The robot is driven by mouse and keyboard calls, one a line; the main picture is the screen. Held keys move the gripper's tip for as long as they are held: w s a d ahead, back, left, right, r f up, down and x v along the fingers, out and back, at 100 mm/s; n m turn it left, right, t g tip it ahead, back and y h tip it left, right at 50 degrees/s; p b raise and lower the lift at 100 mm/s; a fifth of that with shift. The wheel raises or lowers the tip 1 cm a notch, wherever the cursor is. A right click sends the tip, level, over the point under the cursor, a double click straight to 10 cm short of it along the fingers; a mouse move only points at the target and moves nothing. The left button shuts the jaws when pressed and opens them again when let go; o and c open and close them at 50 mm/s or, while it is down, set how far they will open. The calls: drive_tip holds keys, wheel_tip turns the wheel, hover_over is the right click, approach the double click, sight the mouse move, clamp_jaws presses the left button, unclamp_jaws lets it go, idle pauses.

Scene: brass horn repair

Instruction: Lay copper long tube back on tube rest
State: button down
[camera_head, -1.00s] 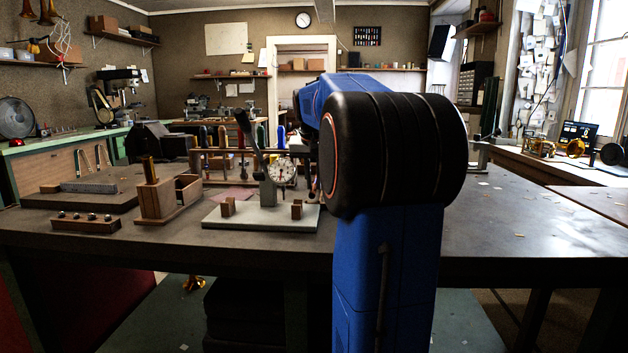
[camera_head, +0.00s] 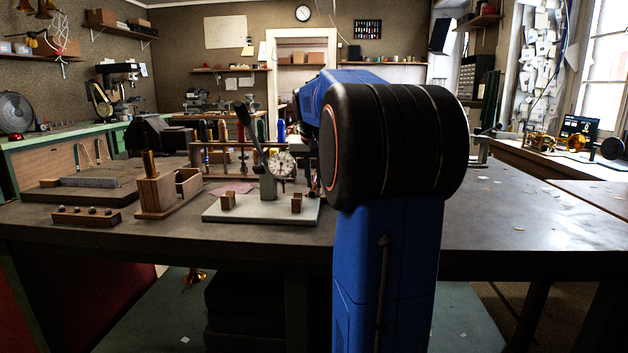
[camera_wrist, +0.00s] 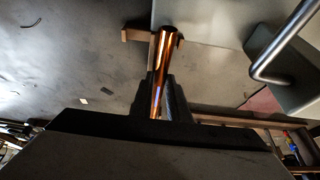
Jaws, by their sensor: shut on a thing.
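In the wrist view the copper long tube (camera_wrist: 169,47) is a shiny orange-brown tube, held between the two dark fingers of my gripper (camera_wrist: 161,82). One end of the tube points away from my gripper, toward the top of the picture. A brown wooden piece (camera_wrist: 136,35) shows beside and partly behind the tube; it may be part of the tube rest, but I cannot tell for sure. Whether the tube touches it is unclear. In the head view my arm hides the gripper and the tube.
A pale plate (camera_head: 245,212) carries a dial gauge (camera_head: 283,164) with a lever; its bent metal handle (camera_wrist: 265,65) is near the tube in the wrist view. A wooden rack rail (camera_wrist: 235,122) lies behind. A wooden box (camera_head: 155,193) stands left. The bench (camera_head: 500,215) is largely clear at right.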

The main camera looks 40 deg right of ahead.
idle(0.4)
drive_tip(key=c, duration=1.6)
unclamp_jaws()
drive_tip(key=v, duration=1.7)
drive_tip(key=shift+r, duration=0.25)
